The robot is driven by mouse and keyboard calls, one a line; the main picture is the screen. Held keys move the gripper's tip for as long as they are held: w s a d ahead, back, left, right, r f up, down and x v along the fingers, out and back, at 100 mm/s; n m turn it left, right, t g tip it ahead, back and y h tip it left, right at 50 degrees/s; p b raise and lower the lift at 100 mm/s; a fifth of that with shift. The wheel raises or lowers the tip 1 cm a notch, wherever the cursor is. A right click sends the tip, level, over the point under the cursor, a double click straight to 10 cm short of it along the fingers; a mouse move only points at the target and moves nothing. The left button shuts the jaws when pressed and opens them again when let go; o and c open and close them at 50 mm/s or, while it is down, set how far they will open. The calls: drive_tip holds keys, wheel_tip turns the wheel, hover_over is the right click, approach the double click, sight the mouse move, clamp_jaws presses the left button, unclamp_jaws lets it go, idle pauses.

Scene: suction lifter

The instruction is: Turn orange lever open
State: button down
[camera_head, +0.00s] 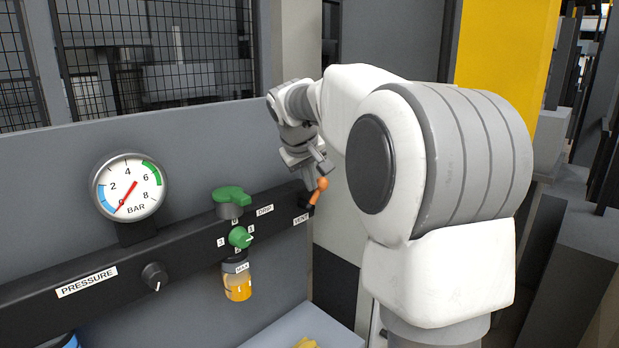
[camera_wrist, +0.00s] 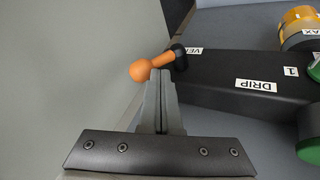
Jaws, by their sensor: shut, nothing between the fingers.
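The orange lever (camera_head: 315,194) with a round ball end sits at the right end of the black panel bar, by the VENT label. In the head view it slants up and to the right. In the wrist view the orange lever (camera_wrist: 161,61) runs from a dark pivot at the right to its ball at the left. My gripper (camera_head: 318,172) is shut and empty, right at the lever. In the wrist view my gripper's fingertips (camera_wrist: 162,75) lie against or just in front of the lever beside the ball; I cannot tell whether they touch.
The black bar (camera_head: 180,247) also carries a pressure gauge (camera_head: 129,187) reading near 0, a black knob (camera_head: 154,275), a green tap handle (camera_head: 231,195) and a green DRIP knob (camera_head: 239,237). An amber bowl (camera_head: 237,285) hangs below. A grey wall stands close behind the lever.

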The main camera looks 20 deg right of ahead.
sight(326, 181)
drive_tip(key=shift+d+r, duration=0.1)
drive_tip(key=shift+d, duration=0.05)
drive_tip(key=y+p, duration=0.1)
drive_tip(key=p, duration=0.1)
drive_tip(key=d+p, duration=0.1)
drive_tip(key=p, duration=0.2)
drive_tip(key=shift+w+d+r+g+y, duration=0.1)
drive_tip(key=shift+w+d+g+y, duration=0.1)
drive_tip(key=shift+w+g+y, duration=0.2)
drive_tip(key=shift+w+d+f+p, duration=0.25)
drive_tip(key=shift+d+f, duration=0.25)
drive_tip(key=shift+d, duration=0.3)
drive_tip(key=shift+w+d+f+p, duration=0.25)
drive_tip(key=shift+d+f, duration=0.25)
drive_tip(key=shift+d, duration=0.3)
drive_tip(key=shift+w+d+f, duration=0.2)
drive_tip(key=shift+d+f, duration=0.3)
drive_tip(key=shift+f, duration=0.1)
drive_tip(key=r+p, duration=0.1)
drive_tip(key=a+r, duration=0.1)
drive_tip(key=a+r+p, duration=0.1)
drive_tip(key=r, duration=0.1)
drive_tip(key=shift+r+p, duration=0.1)
drive_tip(key=shift+p, duration=0.2)
drive_tip(key=s+d+r, duration=0.1)
drive_tip(key=d+r, duration=0.3)
drive_tip(key=r, duration=0.4)
drive_tip(key=shift+s+d+b, duration=0.2)
drive_tip(key=shift+d+b, duration=0.1)
drive_tip(key=shift+b, duration=0.15)
